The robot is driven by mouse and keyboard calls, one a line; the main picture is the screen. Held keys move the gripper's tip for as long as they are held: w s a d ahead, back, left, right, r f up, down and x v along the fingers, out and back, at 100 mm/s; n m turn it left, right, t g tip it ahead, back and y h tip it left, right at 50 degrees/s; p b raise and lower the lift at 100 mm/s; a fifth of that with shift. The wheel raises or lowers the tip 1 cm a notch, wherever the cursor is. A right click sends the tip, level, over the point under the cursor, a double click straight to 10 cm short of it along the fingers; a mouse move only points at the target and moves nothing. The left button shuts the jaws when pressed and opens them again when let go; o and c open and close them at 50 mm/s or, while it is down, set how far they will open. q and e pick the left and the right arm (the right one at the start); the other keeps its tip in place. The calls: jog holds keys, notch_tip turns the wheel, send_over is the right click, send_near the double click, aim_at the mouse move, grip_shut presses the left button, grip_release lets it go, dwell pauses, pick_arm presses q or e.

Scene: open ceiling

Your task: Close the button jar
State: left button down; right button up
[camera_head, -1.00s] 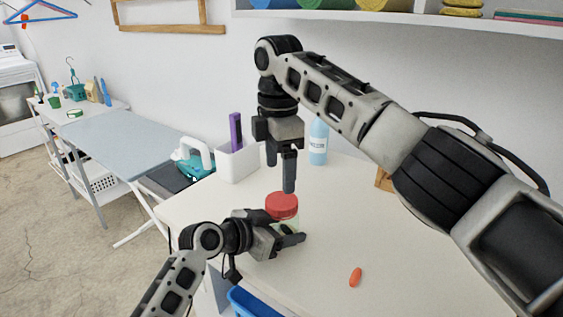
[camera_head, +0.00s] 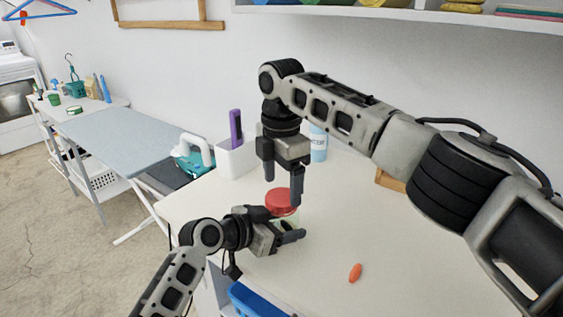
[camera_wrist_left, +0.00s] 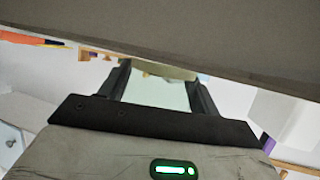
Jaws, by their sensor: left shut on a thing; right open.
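The button jar has a red lid (camera_head: 280,198) on top and a pale, see-through body, which shows in the left wrist view (camera_wrist_left: 158,93). It stands upright on the white table. My left gripper (camera_head: 287,237) is shut on the jar's body from the left, below the lid. My right gripper (camera_head: 284,187) points down from above, open, with its fingers around the lid's upper area. One finger hides part of the lid. I cannot tell whether the fingers touch the lid or how tightly it sits.
An orange object (camera_head: 355,272) lies on the white table (camera_head: 420,250) at the right front. A white bin (camera_head: 236,160) with a purple item and a blue-white bottle (camera_head: 318,143) stand at the back. A blue basket (camera_head: 255,301) is below the front edge.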

aim_at(282, 217)
jog(key=shift+f, duration=1.3)
jog(key=c, duration=1)
jog(key=m, duration=0.6)
jog(key=shift+c, duration=0.2)
jog(key=o, duration=1.1)
